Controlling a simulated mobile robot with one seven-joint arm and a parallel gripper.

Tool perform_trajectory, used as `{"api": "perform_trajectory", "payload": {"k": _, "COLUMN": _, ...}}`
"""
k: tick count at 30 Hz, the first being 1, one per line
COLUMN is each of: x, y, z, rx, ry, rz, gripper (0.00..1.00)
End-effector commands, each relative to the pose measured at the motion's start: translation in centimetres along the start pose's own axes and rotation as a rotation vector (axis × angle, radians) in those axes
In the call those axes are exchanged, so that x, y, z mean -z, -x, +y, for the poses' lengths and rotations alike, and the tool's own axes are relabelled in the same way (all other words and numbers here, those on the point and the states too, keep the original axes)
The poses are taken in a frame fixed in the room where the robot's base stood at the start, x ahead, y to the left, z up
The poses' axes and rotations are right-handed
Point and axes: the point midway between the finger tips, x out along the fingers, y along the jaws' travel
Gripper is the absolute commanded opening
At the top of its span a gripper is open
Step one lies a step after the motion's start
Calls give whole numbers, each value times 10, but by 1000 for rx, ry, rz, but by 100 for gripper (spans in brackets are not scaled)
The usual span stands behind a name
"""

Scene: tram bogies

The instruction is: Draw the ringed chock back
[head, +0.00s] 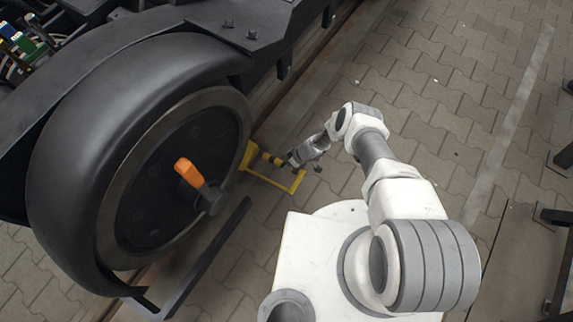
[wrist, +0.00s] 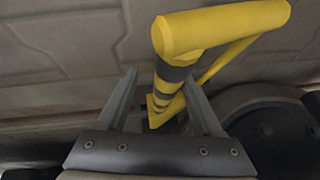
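The chock (head: 294,184) is a yellow angular frame on the paving beside the large dark wheel. Its bar with dark rings (head: 268,157) runs from near the wheel toward my gripper (head: 292,160). In the wrist view the yellow bar with dark rings (wrist: 170,88) shows between the two fingers of my gripper (wrist: 162,76). The fingers are apart, with a visible gap between the bar and the left finger. I cannot tell whether the right finger touches it. The chock's far end near the wheel is partly hidden in the wrist view.
The wheel (head: 75,155) with an orange handle (head: 188,172) on its hub stands at left under the dark bogie frame (head: 270,25). A rail (head: 325,45) runs past it. A dark bar (head: 210,255) lies in front. Open paving (head: 440,110) extends to the right.

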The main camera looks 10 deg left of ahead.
Motion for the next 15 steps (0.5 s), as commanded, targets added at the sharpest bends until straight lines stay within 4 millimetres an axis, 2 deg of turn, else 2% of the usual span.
{"api": "perform_trajectory", "payload": {"k": 8, "x": 2, "y": 5, "z": -2, "rx": 4, "ry": -2, "rz": 1, "gripper": 67}}
{"api": "perform_trajectory", "payload": {"k": 15, "x": 3, "y": 38, "z": -3, "rx": 5, "ry": -5, "rz": 3, "gripper": 67}}
